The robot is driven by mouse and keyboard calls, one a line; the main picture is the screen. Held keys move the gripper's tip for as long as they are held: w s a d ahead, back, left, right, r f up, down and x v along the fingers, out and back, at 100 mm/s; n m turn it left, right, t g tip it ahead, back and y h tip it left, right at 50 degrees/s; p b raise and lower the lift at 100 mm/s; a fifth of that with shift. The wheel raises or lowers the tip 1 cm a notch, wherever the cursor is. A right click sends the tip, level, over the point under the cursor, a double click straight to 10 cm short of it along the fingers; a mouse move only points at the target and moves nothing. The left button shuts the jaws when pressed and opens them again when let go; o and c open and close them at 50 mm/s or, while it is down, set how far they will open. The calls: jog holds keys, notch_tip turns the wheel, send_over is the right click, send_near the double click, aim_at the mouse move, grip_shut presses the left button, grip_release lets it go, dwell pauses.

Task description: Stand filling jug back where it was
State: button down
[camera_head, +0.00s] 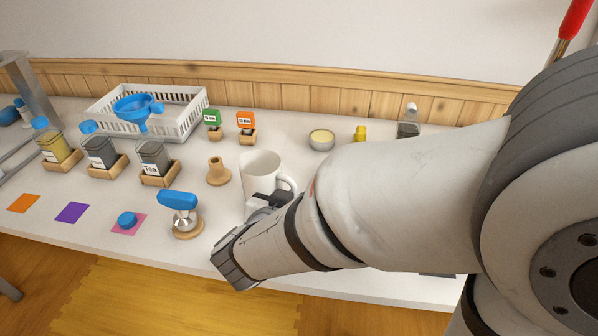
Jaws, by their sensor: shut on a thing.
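The white filling jug (262,166) is upright near the middle of the table, its handle on the right side. My gripper (268,201) is at the near side of the jug and shut on it. The fingers are largely hidden by my own wrist, so the exact grip point is unclear. The jug's lower part is partly hidden by my gripper, and I cannot tell whether its base touches the table.
Left of the jug are a wooden stand (218,173) and a blue-handled tool (180,212). Labelled jars, including a tea jar (152,155), stand in wooden holders. A white basket (188,126) holds a blue funnel (134,107). A blue lid (127,219) lies on a pink square.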

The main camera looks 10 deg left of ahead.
jog(key=c, duration=1.4)
grip_release()
jog(key=shift+f, duration=0.1)
jog(key=shift+s, duration=0.1)
jog(key=p+v, duration=0.6)
jog(key=v, duration=0.2)
dwell(0.6)
